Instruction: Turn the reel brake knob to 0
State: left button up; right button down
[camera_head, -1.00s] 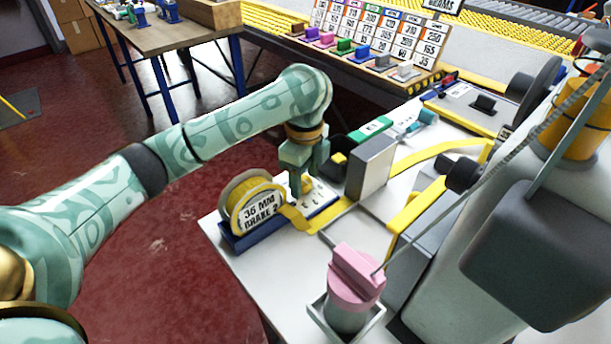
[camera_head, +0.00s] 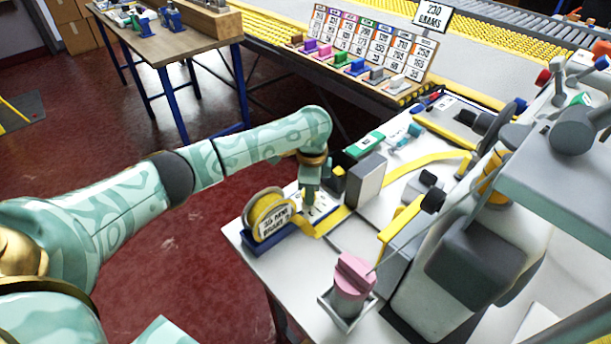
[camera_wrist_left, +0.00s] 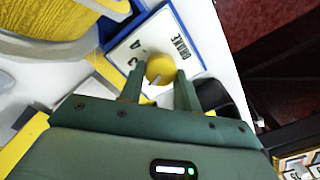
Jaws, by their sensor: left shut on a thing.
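The yellow brake knob (camera_wrist_left: 161,69) sits on a white dial plate (camera_wrist_left: 135,52) lettered BRAKE, with a few marks partly hidden. My left gripper (camera_wrist_left: 158,85) has its green fingers on either side of the knob, shut on it. A short pale mark shows on the knob's near side; I cannot read its setting. In the head view my left gripper (camera_head: 309,200) points down onto the plate beside the reel of yellow binding (camera_head: 268,216), whose label begins with 36 MM. My right gripper is not in view.
A grey block (camera_head: 366,180) stands right of my left gripper, and yellow binding (camera_head: 330,221) runs past the plate. A pink-topped cylinder (camera_head: 354,276) stands at the table's front. A rack of coloured number cards (camera_head: 372,45) is behind. The red floor is open at left.

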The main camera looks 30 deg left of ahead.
pick_arm(q)
jog(key=n+p, duration=0.3)
jog(key=p, duration=0.2)
jog(key=n+p, duration=0.2)
jog(key=shift+w+r+n, duration=0.1)
jog(key=shift+r+n, duration=0.2)
jog(key=shift+f+n+p, duration=0.15)
jog(key=shift+n+p, duration=0.75)
jog(key=shift+n, duration=0.2)
jog(key=shift+a+n+p, duration=0.1)
jog(key=shift+n+p, duration=0.3)
jog(key=shift+n, duration=0.5)
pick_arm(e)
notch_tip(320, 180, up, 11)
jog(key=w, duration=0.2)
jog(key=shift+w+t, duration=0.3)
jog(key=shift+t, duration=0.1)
pick_arm(q)
jog(key=shift+w+f, duration=0.1)
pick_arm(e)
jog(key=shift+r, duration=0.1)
pick_arm(q)
jog(key=o, duration=1)
jog(key=shift+r+p, duration=5.35)
jog(key=shift+r, duration=2.8)
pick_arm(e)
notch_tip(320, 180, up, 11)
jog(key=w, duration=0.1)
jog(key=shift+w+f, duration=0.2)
